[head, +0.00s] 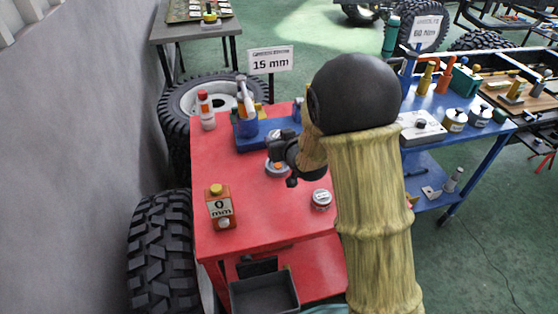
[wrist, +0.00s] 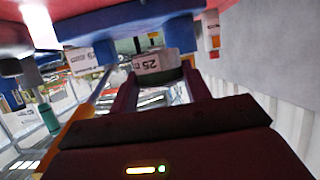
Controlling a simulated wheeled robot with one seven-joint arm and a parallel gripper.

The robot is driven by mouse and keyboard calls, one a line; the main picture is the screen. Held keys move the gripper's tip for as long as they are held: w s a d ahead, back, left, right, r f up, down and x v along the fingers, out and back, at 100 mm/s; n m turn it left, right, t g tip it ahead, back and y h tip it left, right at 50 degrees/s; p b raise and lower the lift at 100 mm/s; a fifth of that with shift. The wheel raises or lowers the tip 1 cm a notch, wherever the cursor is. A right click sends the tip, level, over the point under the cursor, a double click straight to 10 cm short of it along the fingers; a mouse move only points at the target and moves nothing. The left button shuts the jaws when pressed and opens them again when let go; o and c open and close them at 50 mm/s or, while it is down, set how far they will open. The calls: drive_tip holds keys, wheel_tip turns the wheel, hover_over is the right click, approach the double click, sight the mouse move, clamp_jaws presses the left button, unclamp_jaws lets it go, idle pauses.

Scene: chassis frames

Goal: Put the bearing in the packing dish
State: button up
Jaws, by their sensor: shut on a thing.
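My gripper (wrist: 160,82) is shut on a small grey thing (wrist: 155,62) with a label reading "25 m", upside down in the wrist view. It looks like the bearing, but much of it is hidden. In the head view my gripper (head: 284,153) is over the red table, mostly covered by my arm, and the held thing cannot be made out there.
A blue tray or fixture (head: 252,142) stands behind my gripper. A small round tin (head: 321,199) is at right. The red table (head: 262,212) is clear at front centre.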

drive_tip(key=shift+f, duration=1.7)
drive_tip(key=shift+f, duration=1.95)
drive_tip(key=shift+f+b, duration=0.3)
drive_tip(key=shift+b, duration=0.3)
drive_tip(key=shift+f, duration=0.3)
drive_tip(key=o, duration=1.3)
